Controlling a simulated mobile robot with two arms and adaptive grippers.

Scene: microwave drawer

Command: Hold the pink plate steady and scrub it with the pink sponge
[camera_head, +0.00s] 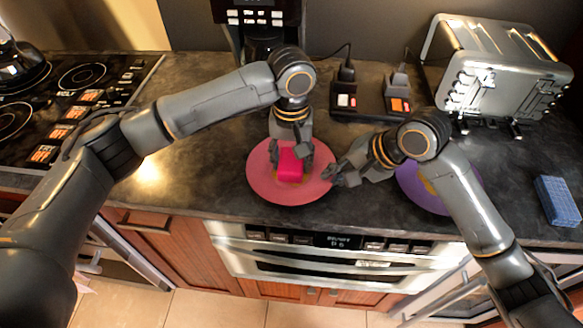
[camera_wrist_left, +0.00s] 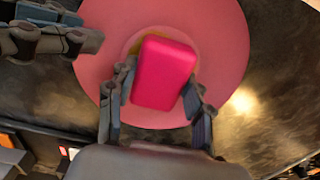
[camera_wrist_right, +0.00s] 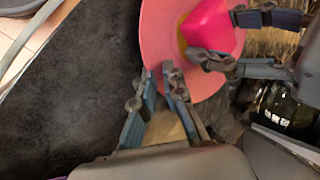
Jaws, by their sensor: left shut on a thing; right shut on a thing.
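The pink plate (camera_head: 262,184) lies flat on the dark counter, with a yellowish patch near its middle under the sponge. The pink sponge (camera_head: 291,166) is over the plate's middle; it also shows in the left wrist view (camera_wrist_left: 164,73). My left gripper (camera_head: 291,158) is shut on the sponge from above, a finger on each side. In the left wrist view its fingers (camera_wrist_left: 158,98) flank the sponge. My right gripper (camera_head: 330,175) is at the plate's right edge. In the right wrist view its fingers (camera_wrist_right: 166,78) are close together on the plate's rim (camera_wrist_right: 154,40).
A purple plate (camera_head: 412,188) lies to the right, partly under my right arm. A blue sponge (camera_head: 556,201) is at the far right. A toaster (camera_head: 495,70) stands at the back right, and a stove (camera_head: 75,95) is at the left. The counter's front edge runs just before the pink plate.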

